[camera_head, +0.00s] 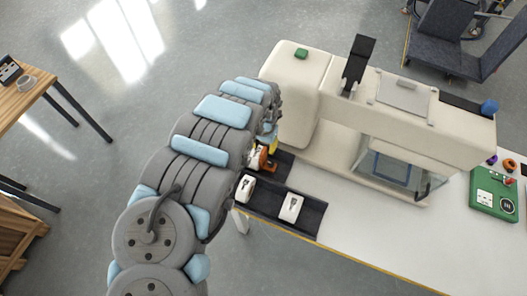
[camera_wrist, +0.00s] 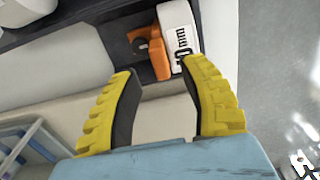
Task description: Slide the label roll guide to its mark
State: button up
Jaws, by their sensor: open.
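My gripper (camera_wrist: 158,78) shows in the wrist view with its two yellow-edged fingers spread and nothing between them. Ahead of the fingertips, an orange piece (camera_wrist: 160,62) lies in a dark tray (camera_wrist: 115,45), against a white block (camera_wrist: 178,20) with black print ending in "0mm". I cannot tell for sure which piece is the label roll guide, and I see no clear mark for it. In the head view, the orange piece (camera_head: 266,164) shows beside my arm at the dark tray's left end; my arm hides most of my gripper there.
Two white pieces (camera_head: 246,187) (camera_head: 291,208) sit in a dark tray (camera_head: 315,219) at the bench's front edge. A cream machine (camera_head: 330,78) with a clear window stands behind. The white bench top (camera_head: 400,230) is clear between.

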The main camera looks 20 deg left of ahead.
aim_at(264, 151)
jog(key=shift+s+f, duration=0.1)
jog(key=shift+f, duration=1.9)
grip_shut()
